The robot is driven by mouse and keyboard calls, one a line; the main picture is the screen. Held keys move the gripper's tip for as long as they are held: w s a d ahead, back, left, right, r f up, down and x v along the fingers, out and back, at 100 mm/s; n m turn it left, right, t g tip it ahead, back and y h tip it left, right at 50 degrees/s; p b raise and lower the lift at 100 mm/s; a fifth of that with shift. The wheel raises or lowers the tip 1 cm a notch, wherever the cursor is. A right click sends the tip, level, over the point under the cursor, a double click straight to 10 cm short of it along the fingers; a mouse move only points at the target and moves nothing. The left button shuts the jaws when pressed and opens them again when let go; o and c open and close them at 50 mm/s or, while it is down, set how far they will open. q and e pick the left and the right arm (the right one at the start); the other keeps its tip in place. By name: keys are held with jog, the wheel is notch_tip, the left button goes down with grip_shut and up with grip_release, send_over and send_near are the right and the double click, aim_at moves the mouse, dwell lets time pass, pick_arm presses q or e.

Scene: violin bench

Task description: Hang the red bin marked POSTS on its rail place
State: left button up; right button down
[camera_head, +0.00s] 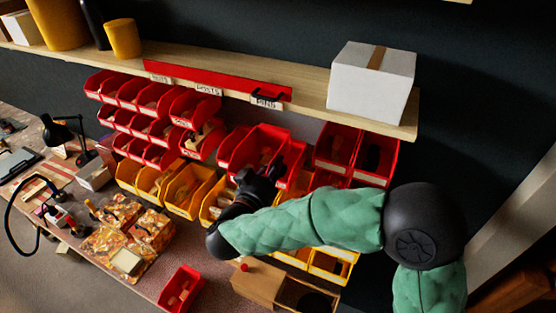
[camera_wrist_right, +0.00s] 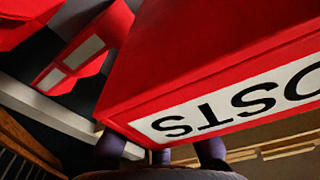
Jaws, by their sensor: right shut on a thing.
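The red POSTS bin (camera_head: 262,143) is in front of the wall rack. In the right wrist view the bin (camera_wrist_right: 210,60) fills the upper right, its white label reading upside down. My right gripper (camera_head: 260,178) is shut on this bin, with its dark fingers (camera_wrist_right: 160,155) at the label edge. A POSTS tag (camera_head: 208,91) is on the shelf's front edge, above the rack. Whether the bin touches the rail is hidden. My left gripper is not in view.
Red bins (camera_head: 140,94) hang to the left and more red bins (camera_head: 375,155) to the right. Yellow bins (camera_head: 190,190) hang below. A white box (camera_head: 370,85) stands on the shelf. A loose red bin (camera_head: 180,289) and a wooden box (camera_head: 258,283) are on the bench.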

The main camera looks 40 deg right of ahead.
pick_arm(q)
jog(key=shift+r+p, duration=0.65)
pick_arm(e)
jog(key=shift+v, duration=2.1)
